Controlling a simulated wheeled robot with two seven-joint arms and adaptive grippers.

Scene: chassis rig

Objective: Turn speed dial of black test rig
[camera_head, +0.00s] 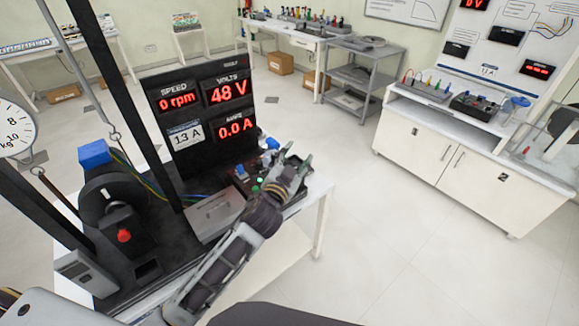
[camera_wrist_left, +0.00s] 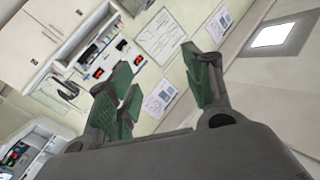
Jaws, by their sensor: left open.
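The black test rig (camera_head: 190,80) stands on a white table at the left in the head view. Its red displays read 0 rpm, 48 V and 0.0 A. A small control panel (camera_head: 243,181) with blue, green and other small parts sits at the rig's right end. I cannot pick out the speed dial; my left gripper covers part of this panel. My left gripper (camera_head: 288,172) is over or beside the panel; contact cannot be told. In the left wrist view my left gripper (camera_wrist_left: 160,72) has its green-padded fingers spread with nothing between them. My right gripper is not in view.
The rig also carries a motor with a red knob (camera_head: 124,236), a grey box (camera_head: 215,213), black posts and a hanging scale (camera_head: 14,127). A white cabinet bench (camera_head: 470,165) stands at the right, a grey shelf cart (camera_head: 362,75) behind. Open floor lies right of the table.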

